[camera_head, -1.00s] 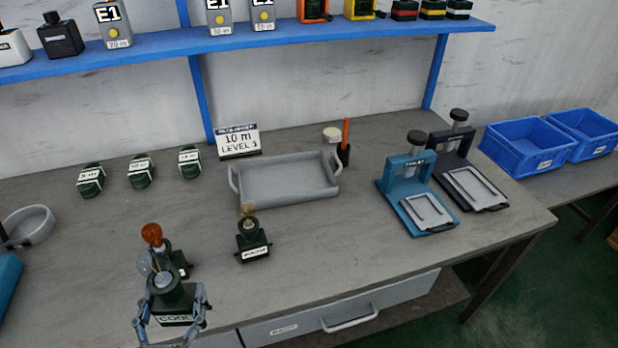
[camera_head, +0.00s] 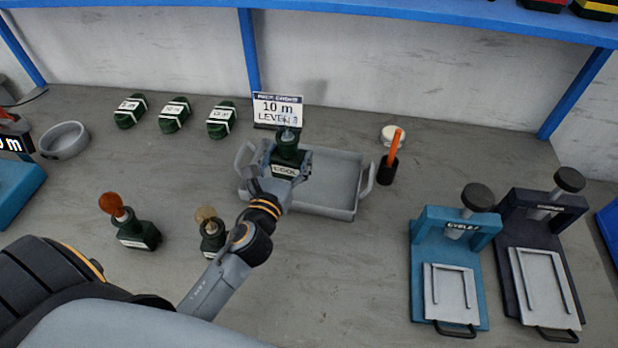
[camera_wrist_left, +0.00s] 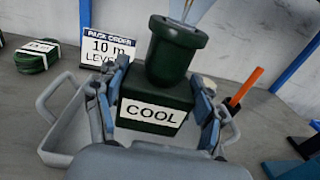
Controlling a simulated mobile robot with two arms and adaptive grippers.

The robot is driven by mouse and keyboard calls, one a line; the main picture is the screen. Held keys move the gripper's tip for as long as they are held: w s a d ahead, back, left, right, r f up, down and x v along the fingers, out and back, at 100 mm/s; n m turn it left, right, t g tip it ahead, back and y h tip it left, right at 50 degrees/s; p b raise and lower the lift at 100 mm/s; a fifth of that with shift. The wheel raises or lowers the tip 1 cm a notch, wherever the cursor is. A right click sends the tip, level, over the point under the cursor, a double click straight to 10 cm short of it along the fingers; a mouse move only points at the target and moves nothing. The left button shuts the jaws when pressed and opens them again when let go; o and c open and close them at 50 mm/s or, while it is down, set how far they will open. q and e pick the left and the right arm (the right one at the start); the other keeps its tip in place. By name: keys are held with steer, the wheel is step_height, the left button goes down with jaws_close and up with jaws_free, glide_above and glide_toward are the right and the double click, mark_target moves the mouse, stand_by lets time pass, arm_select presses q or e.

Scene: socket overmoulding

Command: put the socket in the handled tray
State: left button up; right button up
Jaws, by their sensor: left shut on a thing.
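My left gripper (camera_head: 284,166) is shut on a dark green socket (camera_head: 287,150) with a white label reading COOL. In the left wrist view the socket (camera_wrist_left: 160,97) stands upright between the two fingers, with a clear bulb partly cut off at the top. The grey handled tray (camera_head: 335,203) lies on the bench below and behind the gripper. The socket shows over the tray's left part; I cannot tell whether it touches the tray floor. The tray (camera_wrist_left: 55,152) also shows around the gripper in the left wrist view. My right gripper is not in view.
Sockets with an orange bulb (camera_head: 138,235) and a pale bulb (camera_head: 212,235) stand near my left arm. Several green coils (camera_head: 174,116) lie behind. A sign (camera_head: 277,108) stands behind the tray. A black holder (camera_head: 388,170) and blue press (camera_head: 451,265) are to the right.

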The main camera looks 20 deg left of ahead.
mark_target(284, 161)
arm_select(q)
steer(key=w+a, duration=0.2)
steer(key=shift+a+r+n+y, duration=0.15)
steer(key=shift+a+n+y, duration=0.15)
steer(key=shift+a+y, duration=0.1)
steer(key=shift+w+a+f+b, duration=0.2)
steer(key=shift+f+b, duration=0.2)
steer(key=shift+f, duration=0.2)
steer(key=f+b, duration=0.1)
steer(key=f, duration=0.1)
steer(key=f+b, duration=0.1)
steer(key=f, duration=0.2)
steer(key=shift+w+d, duration=0.15)
steer(key=shift+d, duration=0.05)
step_height(284, 161, down, 4)
steer(key=b, duration=0.2)
steer(key=shift+b, duration=0.35)
steer(key=shift+r, duration=0.1)
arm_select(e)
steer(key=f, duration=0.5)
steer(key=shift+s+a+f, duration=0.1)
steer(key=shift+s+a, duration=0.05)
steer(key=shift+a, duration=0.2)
